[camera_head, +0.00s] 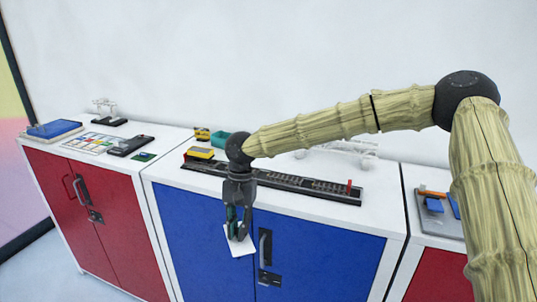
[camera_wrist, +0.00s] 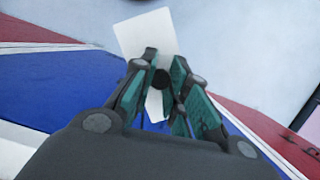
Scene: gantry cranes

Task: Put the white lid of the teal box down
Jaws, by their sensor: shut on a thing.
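My gripper (camera_head: 238,228) points down in front of the blue cabinet doors, below the countertop's front edge. It is shut on the white lid (camera_head: 241,248), a flat pale plate that hangs tilted between the fingertips. In the wrist view the lid (camera_wrist: 147,34) sticks out beyond my gripper (camera_wrist: 163,82), and part of it shows between the fingers. A teal box (camera_head: 220,138) stands at the back of the white countertop. My wrist partly hides it, and its top cannot be made out clearly.
A long dark rail (camera_head: 300,184) runs along the white countertop (camera_head: 195,185), with a yellow block (camera_head: 200,153) at its left end. A white gantry frame (camera_head: 345,150) stands behind. The left counter holds a blue tray (camera_head: 55,129) and dark devices. Door handles (camera_head: 265,250) are near the lid.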

